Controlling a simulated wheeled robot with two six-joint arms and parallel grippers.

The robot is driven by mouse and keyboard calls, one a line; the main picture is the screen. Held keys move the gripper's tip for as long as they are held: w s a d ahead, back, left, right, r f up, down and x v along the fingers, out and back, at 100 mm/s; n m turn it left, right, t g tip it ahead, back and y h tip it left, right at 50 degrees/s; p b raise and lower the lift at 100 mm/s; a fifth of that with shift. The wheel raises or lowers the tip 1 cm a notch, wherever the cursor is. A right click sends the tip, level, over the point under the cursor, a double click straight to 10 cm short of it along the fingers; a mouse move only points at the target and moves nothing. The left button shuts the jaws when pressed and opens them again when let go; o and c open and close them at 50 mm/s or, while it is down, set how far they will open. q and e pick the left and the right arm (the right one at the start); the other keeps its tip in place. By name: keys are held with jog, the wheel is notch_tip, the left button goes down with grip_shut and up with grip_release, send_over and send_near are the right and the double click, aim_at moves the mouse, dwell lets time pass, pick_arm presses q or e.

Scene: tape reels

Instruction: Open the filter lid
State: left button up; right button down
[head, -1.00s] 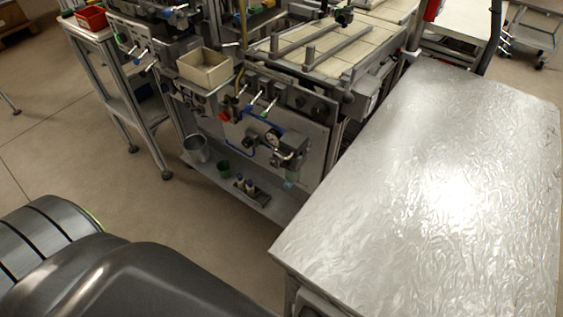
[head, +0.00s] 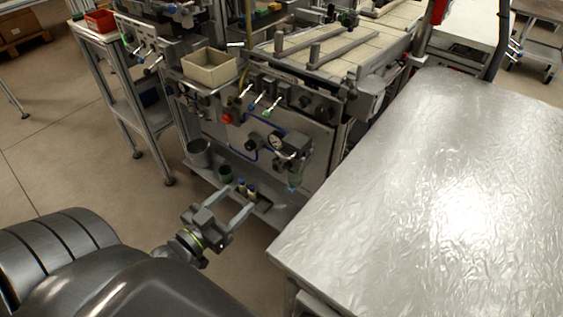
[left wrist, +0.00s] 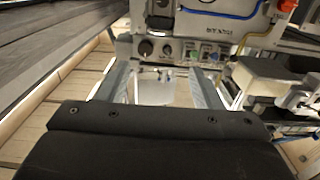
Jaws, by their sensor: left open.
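A grey filter and regulator unit (head: 293,147) with a round gauge (head: 275,142) is mounted on the machine's front panel. A small greenish bowl (head: 295,181) hangs below it. I cannot clearly make out a separate filter lid. My left gripper (head: 240,197) is open and empty, low in front of the machine, to the left of and below the filter unit and apart from it. In the left wrist view its two fingers (left wrist: 160,72) are spread, with a panel of knobs and coloured fittings (left wrist: 190,50) beyond them. My right gripper is not in view.
A metal-topped table (head: 420,190) fills the right side. A lower shelf (head: 270,207) under the panel holds a grey bucket (head: 198,154), a green cup (head: 225,174) and small bottles. A beige bin (head: 209,68) sits above.

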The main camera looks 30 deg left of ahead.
pick_arm(q)
jog(key=b, duration=0.3)
send_near(292, 148)
jog(key=w, duration=0.2)
jog(key=w+f, duration=0.1)
jog(key=w, duration=0.2)
jog(key=shift+w+a+f, duration=0.1)
jog(key=shift+w+a, duration=0.05)
jog(key=shift+w, duration=0.1)
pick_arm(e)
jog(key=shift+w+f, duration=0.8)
pick_arm(q)
jog(key=shift+a, duration=0.1)
jog(key=c, duration=1.1)
jog(key=shift+c, duration=0.2)
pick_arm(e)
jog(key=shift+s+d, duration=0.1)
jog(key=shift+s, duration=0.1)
